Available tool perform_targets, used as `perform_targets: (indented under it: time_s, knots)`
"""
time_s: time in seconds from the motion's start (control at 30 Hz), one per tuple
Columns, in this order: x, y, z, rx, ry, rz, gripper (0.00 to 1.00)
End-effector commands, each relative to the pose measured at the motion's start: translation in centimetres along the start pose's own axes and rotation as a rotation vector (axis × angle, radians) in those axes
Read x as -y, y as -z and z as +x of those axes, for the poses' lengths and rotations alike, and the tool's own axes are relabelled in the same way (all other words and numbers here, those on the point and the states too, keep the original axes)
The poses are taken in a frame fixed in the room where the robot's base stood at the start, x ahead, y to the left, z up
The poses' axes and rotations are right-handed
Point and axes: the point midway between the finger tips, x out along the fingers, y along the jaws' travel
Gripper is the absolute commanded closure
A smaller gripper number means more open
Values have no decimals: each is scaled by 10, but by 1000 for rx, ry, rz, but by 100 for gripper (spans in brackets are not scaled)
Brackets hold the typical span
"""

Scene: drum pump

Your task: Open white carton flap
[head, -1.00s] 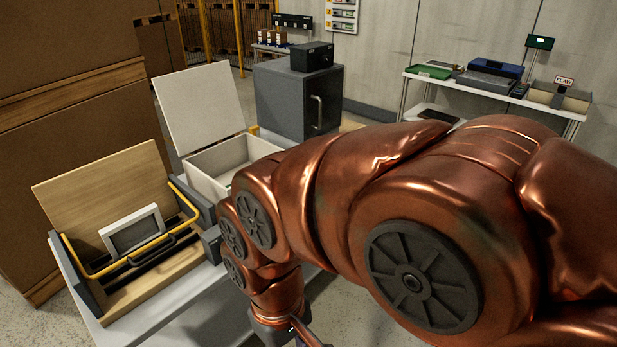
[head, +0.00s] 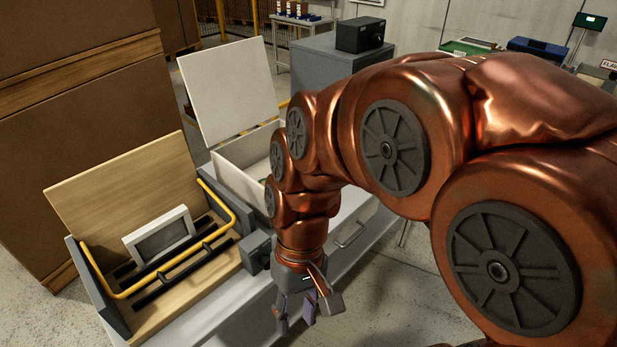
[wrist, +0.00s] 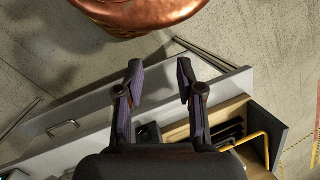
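The white carton (head: 231,181) stands on the bench behind the wooden case, its right part hidden by my arm. Its white flap (head: 229,90) stands raised at the back, leaning a little backward, and the inside is partly visible. My gripper (head: 296,322) points down in front of the bench's front edge, nearer to me than the carton and apart from it. In the wrist view my gripper (wrist: 160,72) has its two fingers spread with nothing between them. The carton cannot be made out in the wrist view.
A wooden case (head: 120,190) with a raised lid, a yellow bar (head: 120,294) and a grey-framed panel (head: 160,236) stands left of the carton. A grey cabinet (head: 320,62) with a black box (head: 360,34) stands behind my arm. The floor right of the bench is clear.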

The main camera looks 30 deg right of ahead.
Motion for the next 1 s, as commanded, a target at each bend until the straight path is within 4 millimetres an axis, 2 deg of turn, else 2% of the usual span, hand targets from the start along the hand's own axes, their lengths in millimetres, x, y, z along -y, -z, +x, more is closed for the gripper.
perform_targets:
  time_s: [0.17,0.3,0.43,0.57,0.77,0.87,1.0]
  knots:
    - [15,41,2,28,201,58,63]
    - [18,78,-3,13,358,105,63]
    - [13,116,-9,-21,506,152,63]
    - [-3,156,-19,-82,649,204,63]
    - [-50,215,-33,-213,855,294,63]
    - [-83,242,-40,-298,946,342,63]
    - [-140,274,-48,-434,1065,417,63]
